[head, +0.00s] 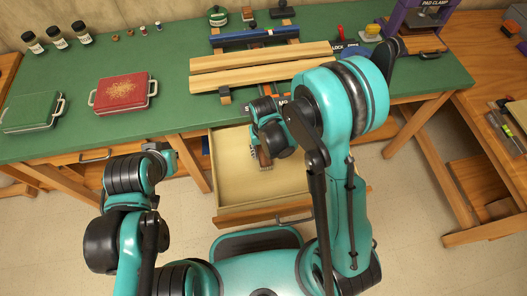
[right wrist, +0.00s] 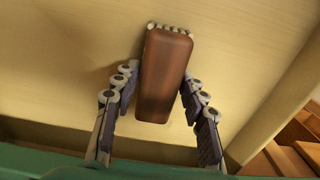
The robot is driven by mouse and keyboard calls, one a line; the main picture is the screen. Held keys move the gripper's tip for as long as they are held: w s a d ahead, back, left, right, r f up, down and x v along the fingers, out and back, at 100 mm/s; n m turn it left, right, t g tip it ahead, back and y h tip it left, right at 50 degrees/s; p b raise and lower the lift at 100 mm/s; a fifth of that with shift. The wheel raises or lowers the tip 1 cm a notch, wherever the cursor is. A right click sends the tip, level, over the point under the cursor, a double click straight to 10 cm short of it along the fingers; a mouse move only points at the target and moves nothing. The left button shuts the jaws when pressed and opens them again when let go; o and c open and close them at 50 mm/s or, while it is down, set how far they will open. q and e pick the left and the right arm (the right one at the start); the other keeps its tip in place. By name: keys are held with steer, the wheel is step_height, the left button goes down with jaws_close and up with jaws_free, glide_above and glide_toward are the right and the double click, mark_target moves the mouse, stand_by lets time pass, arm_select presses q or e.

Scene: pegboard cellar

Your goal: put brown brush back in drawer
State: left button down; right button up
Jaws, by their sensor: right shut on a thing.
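The brown brush (head: 264,157) is in my right gripper (head: 264,144), over the open drawer (head: 228,172) in the head view. In the right wrist view the brush (right wrist: 166,75) stands between the two fingers (right wrist: 158,112), its pale bristles at the far end. The drawer's pale floor (right wrist: 75,65) lies behind it. I cannot tell whether the bristles touch the floor. The drawer is pulled out under the green bench and looks empty where it shows. My left gripper (head: 168,156) is by the bench's front edge, away from the brush; its fingers do not show clearly.
On the green bench (head: 180,95) are a red case (head: 124,92), a green case (head: 32,111), jars (head: 57,38) and wooden boards (head: 255,67). A wooden side table (head: 480,120) with tools stands at the right. The bench edge lies close above the drawer.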

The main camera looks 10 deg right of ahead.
steer(key=o, duration=0.7)
steer(key=shift+f, duration=0.15)
steer(key=o, duration=0.4)
steer(key=shift+r+p, duration=0.35)
steer(key=shift+r, duration=0.15)
steer(key=s+d+r+t+p, duration=0.1)
steer(key=d+r+p, duration=0.1)
steer(key=r, duration=0.8)
steer(key=s+d+r+t+p, duration=0.1)
steer(key=d+r+p, duration=0.15)
steer(key=r, duration=0.65)
steer(key=shift+s+d+r+t, duration=0.9)
steer(key=shift+s+r, duration=0.2)
steer(key=shift+r, duration=0.15)
steer(key=shift+s+d+r+t, duration=0.85)
steer(key=shift+s+d+r, duration=0.1)
steer(key=shift+s+r, duration=0.25)
steer(key=shift+s+d+r+t, duration=0.85)
steer(key=shift+s+d+r, duration=0.15)
steer(key=shift+r, duration=0.3)
